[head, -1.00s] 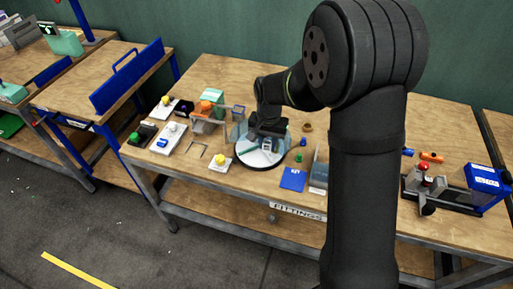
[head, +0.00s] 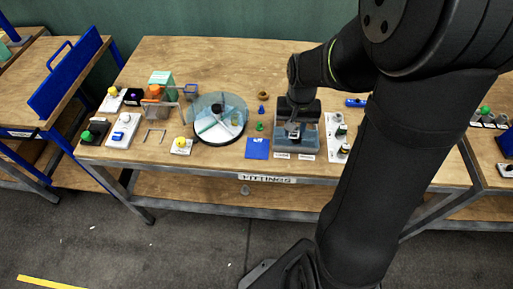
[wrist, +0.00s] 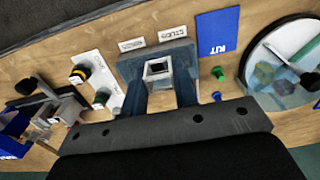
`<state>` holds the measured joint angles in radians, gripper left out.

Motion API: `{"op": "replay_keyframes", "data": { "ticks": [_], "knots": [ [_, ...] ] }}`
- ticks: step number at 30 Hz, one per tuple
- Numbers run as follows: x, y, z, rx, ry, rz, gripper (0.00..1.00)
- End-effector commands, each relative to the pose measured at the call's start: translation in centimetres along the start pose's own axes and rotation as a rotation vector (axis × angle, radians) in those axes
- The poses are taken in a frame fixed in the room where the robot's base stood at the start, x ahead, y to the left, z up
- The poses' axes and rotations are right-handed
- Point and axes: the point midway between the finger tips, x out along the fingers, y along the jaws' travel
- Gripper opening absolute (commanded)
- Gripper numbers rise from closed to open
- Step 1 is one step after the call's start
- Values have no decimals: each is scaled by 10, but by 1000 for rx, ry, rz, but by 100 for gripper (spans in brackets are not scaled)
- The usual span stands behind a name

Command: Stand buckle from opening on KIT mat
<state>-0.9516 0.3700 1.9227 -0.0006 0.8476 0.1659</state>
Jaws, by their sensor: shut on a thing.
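My gripper (wrist: 166,78) is shut on a pale, square, frame-like buckle (wrist: 157,66), held between the fingertips with its dark hole showing in the wrist view. In the head view my gripper (head: 293,131) is over a blue-grey divided box (head: 310,143); the buckle is too small there to make out well. I cannot tell whether the buckle touches the box. The blue KIT mat (head: 257,148) lies bare left of the box and also shows in the wrist view (wrist: 218,34). The round turntable (head: 219,139) with a clear cover stands farther left.
A green piece (head: 259,127), a blue piece (head: 261,110) and a brown ring (head: 263,95) stand between turntable and box. A white board with knobs (head: 338,152) stands close right of the box. A yellow-knobbed block (head: 181,146) sits left. Labels line the front edge.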

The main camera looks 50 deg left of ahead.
Motion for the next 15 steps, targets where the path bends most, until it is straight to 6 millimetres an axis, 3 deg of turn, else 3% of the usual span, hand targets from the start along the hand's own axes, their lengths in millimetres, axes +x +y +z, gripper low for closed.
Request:
{"op": "replay_keyframes", "data": {
  "ticks": [2,5,15],
  "knots": [
    [3,3,4,1,0,0,5],
    [12,-9,3,-4,-3,1,5],
    [57,-83,-11,-4,-3,1,5]
  ]
}}
